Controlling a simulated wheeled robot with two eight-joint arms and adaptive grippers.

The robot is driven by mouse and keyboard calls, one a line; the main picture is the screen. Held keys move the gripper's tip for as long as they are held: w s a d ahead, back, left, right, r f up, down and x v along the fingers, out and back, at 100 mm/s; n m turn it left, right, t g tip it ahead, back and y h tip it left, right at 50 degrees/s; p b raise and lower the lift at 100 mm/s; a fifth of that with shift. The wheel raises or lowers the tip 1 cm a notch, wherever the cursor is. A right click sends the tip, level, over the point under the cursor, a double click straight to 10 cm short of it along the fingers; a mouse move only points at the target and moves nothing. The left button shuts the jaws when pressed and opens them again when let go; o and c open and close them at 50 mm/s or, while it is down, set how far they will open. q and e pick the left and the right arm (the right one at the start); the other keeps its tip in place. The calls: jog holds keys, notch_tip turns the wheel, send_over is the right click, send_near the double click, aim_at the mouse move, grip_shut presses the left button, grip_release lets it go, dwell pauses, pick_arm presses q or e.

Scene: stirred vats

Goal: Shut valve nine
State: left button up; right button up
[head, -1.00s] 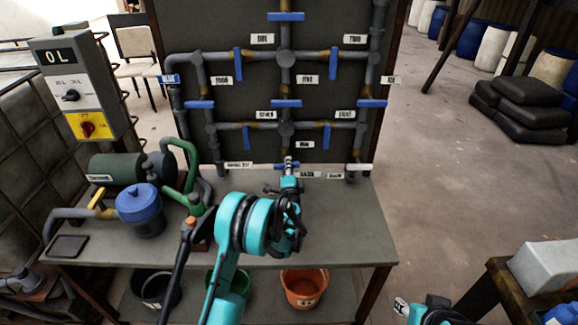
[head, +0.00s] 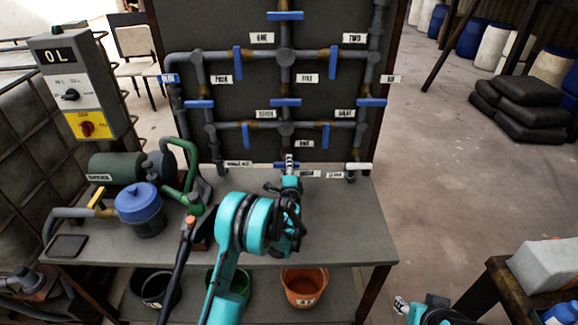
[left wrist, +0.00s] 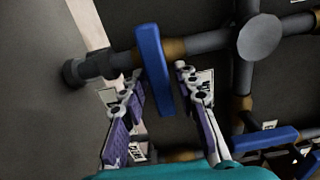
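Valve nine's blue bar handle (head: 279,165) is the lowest blue handle on the pipe panel, below and left of the NINE label (head: 305,145). It lies crosswise to its upright pipe, partly hidden by my left gripper (head: 290,160). In the left wrist view, the same blue handle (left wrist: 153,70) stands crosswise to the pipe, between the two fingertips of my left gripper (left wrist: 157,80). The fingers are apart, one on each side of the handle, with a narrow gap showing to the right. My right gripper (head: 401,305) is low at the right, too small to read.
Another blue valve handle (left wrist: 265,140) is close by at lower right in the wrist view. A bench (head: 350,225) stands below the panel, with a blue-lidded pot (head: 139,202) and green pipework (head: 190,180) left of my arm. An orange bucket (head: 304,287) is underneath.

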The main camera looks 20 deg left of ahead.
pick_arm(q)
jog(key=shift+s, duration=0.1)
jog(key=v, duration=1.2)
jog(key=shift+r, duration=0.1)
jog(key=s+a+r+n+g, duration=0.6)
jog(key=s+r+n, duration=0.4)
jog(key=s, duration=0.3)
jog(key=s+d+f+n+g+h, duration=0.1)
jog(key=s+d, duration=0.3)
jog(key=s, duration=0.7)
jog(key=s+d+f+n+g+h, duration=0.2)
jog(key=s+d+n+g+h, duration=0.1)
jog(key=s, duration=0.9)
jog(key=shift+d+n+h, duration=0.4)
jog(key=shift+n+h, duration=0.1)
